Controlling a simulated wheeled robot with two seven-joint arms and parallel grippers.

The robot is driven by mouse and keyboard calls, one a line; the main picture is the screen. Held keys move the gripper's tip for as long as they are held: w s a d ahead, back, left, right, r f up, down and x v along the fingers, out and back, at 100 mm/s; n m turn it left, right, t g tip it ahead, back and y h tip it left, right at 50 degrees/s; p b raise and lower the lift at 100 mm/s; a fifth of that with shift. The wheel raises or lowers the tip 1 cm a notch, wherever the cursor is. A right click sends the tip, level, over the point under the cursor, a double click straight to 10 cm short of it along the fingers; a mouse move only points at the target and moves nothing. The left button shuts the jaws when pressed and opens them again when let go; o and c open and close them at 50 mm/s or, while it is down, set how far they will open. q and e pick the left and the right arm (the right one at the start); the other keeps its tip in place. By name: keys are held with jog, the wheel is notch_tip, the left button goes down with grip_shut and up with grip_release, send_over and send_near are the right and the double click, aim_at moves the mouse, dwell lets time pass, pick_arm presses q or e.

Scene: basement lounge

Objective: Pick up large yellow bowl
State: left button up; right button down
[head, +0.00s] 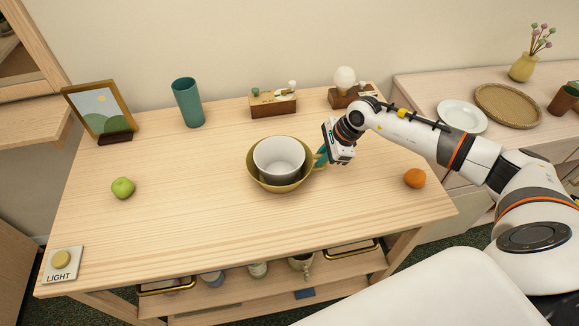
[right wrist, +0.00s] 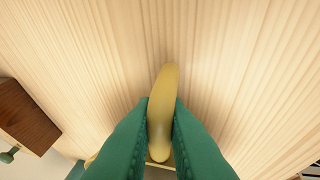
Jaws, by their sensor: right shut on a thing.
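The large yellow bowl (head: 255,172) is at the middle of the wooden table, with a smaller white bowl (head: 279,158) nested inside it. My right gripper (head: 321,159) reaches in from the right and is shut on the right side of the yellow bowl's rim. In the right wrist view the yellow rim (right wrist: 163,95) is pinched between the green fingers of the right gripper (right wrist: 161,125). The bowl looks about level. I cannot tell whether it rests on the table or is slightly raised. My left gripper is not in view.
On the table (head: 190,215) are a green apple (head: 122,188), an orange (head: 414,178), a picture frame (head: 101,111), a teal cup (head: 188,103), wooden boxes (head: 273,104) and a light switch (head: 62,264). A white plate (head: 462,116) is on the right cabinet. The table's front is clear.

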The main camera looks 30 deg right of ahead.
jog(key=shift+r, duration=0.15)
notch_tip(320, 180, up, 8)
jog(key=shift+r+b, duration=0.2)
jog(key=shift+b, duration=0.8)
jog(key=shift+r, duration=0.45)
jog(key=shift+f+b, duration=3.45)
jog(key=shift+f, duration=0.4)
jog(key=shift+f+b, duration=1)
